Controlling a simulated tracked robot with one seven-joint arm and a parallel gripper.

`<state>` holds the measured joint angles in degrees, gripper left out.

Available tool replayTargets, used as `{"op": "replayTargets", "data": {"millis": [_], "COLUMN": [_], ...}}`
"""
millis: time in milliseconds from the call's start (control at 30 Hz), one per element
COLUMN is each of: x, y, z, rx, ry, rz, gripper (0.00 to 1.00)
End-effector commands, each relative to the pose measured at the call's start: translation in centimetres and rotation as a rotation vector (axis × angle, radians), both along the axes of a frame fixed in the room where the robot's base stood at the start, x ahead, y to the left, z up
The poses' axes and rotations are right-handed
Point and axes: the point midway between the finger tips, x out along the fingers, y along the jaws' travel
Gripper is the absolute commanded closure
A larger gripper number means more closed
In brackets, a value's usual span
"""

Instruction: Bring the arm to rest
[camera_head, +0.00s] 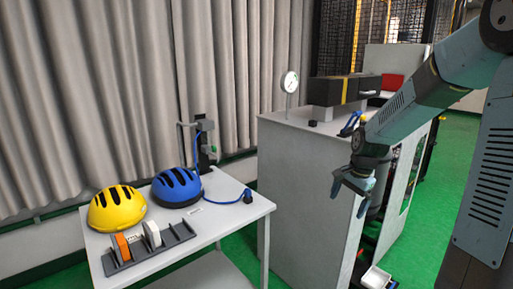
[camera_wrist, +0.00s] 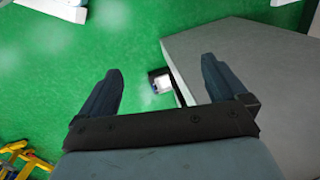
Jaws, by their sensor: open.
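My gripper (camera_head: 353,190) hangs from my arm, pointing down, in front of the right edge of the grey cabinet (camera_head: 302,180) in the head view. In the wrist view my gripper (camera_wrist: 162,88) has its two fingers spread wide apart, with nothing between them. Green floor and the corner of a grey surface (camera_wrist: 245,55) lie beneath the fingers. My arm reaches in from the right side of the head view.
A grey table (camera_head: 235,215) at left holds a yellow helmet (camera_head: 117,211), a blue helmet (camera_head: 176,188) and a dark rack (camera_head: 165,247). A dial gauge (camera_head: 290,82) and a black block (camera_head: 343,90) stand on the cabinet. Green floor (camera_head: 440,200) is clear at right.

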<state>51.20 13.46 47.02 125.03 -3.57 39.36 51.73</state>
Motion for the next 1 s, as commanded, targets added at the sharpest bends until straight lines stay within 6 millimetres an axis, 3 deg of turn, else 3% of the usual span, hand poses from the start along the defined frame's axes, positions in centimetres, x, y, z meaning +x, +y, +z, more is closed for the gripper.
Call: {"op": "replayTargets", "data": {"millis": [567,1000], "x": [-9.4,-18.4], "y": [3.5,5.2], "z": [9.1,15.3], "rx": [-0.304,-0.403], "ry": [-0.086,-0.235], "rz": [0.392,0.664], "gripper": [0.01,0.01]}}
